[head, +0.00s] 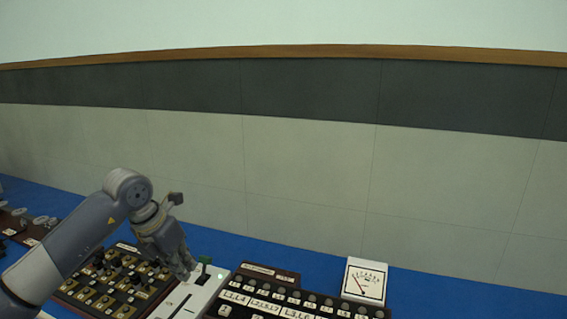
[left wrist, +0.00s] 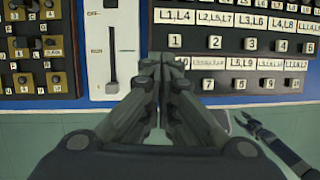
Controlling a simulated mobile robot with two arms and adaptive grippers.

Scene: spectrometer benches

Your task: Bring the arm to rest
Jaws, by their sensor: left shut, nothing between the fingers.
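My left gripper (head: 186,271) comes in from the left above the bench, over the white switch panel (head: 196,294). Its fingers are shut together with nothing between them. In the left wrist view the closed fingertips (left wrist: 158,66) show just right of the panel's slider, in front of the numbered button panel. I cannot tell from the pictures whether they touch anything. A dark, claw-like part (left wrist: 262,132) shows at the lower right of the left wrist view. It looks like my right gripper, but its jaw state is unclear.
A dark panel with brass switches (head: 110,285) lies under my left arm. The numbered button panel (head: 262,290) stands to the right, with a white dial meter (head: 364,281) behind it. The blue bench top (head: 440,292) is bare at the right. A tiled wall rises behind.

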